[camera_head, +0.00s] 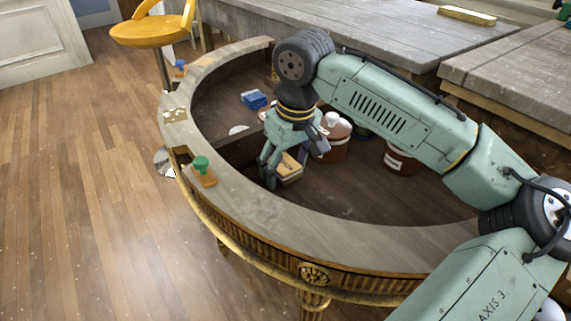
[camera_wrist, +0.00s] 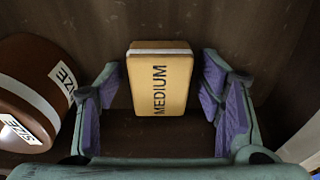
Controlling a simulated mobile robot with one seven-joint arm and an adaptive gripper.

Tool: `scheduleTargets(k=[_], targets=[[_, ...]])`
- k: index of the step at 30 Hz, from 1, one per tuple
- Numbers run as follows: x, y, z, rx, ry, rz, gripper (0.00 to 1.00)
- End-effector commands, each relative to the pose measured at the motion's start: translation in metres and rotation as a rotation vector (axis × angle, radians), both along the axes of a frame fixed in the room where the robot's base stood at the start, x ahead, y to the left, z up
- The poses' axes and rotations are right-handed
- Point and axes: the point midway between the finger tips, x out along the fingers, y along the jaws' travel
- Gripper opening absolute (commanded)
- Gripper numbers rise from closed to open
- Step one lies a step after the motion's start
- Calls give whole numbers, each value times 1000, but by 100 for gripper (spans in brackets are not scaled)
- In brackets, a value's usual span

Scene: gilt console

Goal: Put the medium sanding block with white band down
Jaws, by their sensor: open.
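The medium sanding block (camera_wrist: 160,80) is tan, with MEDIUM printed on its face and a white band near its top edge. It rests on the dark brown inner floor of the curved console. In the head view the block (camera_head: 290,168) shows beneath my gripper. My gripper (camera_head: 285,180) points down over it with its fingers apart. In the wrist view my gripper (camera_wrist: 162,115) is open, with a purple-padded finger on each side of the block.
A brown tub (camera_wrist: 30,90) with white labels stands left of the gripper in the wrist view. In the head view, another brown tub (camera_head: 402,160), a blue item (camera_head: 253,99) and a green-handled tool (camera_head: 203,170) on the curved grey rim (camera_head: 250,205) are nearby. The front floor is clear.

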Motion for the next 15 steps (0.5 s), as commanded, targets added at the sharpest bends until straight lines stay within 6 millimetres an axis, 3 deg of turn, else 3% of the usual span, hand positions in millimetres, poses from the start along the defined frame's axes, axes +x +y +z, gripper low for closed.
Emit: scheduleTargets(k=[5,15], targets=[[0,0,9,2,-1,-1,61],[-8,-8,77,3,-2,0,61]])
